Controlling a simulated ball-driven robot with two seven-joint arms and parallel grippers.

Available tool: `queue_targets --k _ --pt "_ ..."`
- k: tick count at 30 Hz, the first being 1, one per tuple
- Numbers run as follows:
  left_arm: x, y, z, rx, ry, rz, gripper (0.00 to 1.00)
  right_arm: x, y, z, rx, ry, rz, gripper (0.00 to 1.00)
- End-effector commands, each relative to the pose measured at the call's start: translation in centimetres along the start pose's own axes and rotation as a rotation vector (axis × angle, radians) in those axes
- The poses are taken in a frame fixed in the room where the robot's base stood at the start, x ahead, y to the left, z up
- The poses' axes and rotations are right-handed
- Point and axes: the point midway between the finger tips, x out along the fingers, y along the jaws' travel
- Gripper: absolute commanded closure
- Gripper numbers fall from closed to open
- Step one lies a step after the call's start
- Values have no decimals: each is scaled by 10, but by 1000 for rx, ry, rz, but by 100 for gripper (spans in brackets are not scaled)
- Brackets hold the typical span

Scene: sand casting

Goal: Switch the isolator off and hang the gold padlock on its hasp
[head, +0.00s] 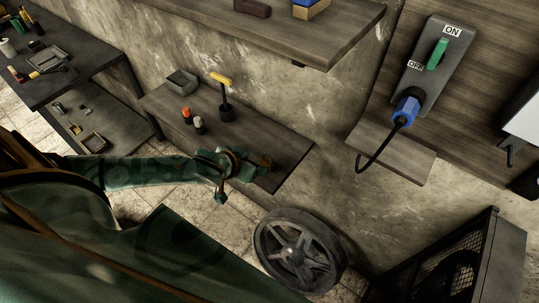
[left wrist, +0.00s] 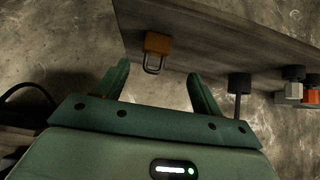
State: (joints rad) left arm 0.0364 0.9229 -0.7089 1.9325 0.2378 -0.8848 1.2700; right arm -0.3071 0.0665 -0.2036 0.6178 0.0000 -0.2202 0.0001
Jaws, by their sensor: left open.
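The isolator (head: 432,70) is a grey box on the wooden wall panel at upper right in the head view. Its green handle (head: 437,54) is tilted up toward the ON label, above the OFF label. I cannot make out the hasp clearly. The gold padlock (left wrist: 158,44) shows in the left wrist view at the edge of a dark wooden shelf, its shackle toward my gripper. My left gripper (head: 243,170) is over the right part of the lower shelf; its open fingers (left wrist: 159,72) point toward the padlock, with nothing between them. My right gripper is out of view.
A blue plug (head: 405,110) with a black cable sits below the isolator. A spoked wheel (head: 291,252) stands below.

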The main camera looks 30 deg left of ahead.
Motion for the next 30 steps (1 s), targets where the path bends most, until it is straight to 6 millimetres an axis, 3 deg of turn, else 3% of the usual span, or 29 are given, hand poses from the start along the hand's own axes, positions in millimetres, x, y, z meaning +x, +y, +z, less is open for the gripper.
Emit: queue_targets --k 3,11,18,27,30 --pt "27 0 1 0 1 0 33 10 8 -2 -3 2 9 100" --pt "50 3 0 1 1 1 33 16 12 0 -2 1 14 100" --pt "88 8 0 2 0 0 33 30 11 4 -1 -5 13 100" --pt "93 8 -2 2 0 0 33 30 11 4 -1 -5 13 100" --pt "92 8 -2 2 0 0 61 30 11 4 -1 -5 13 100"
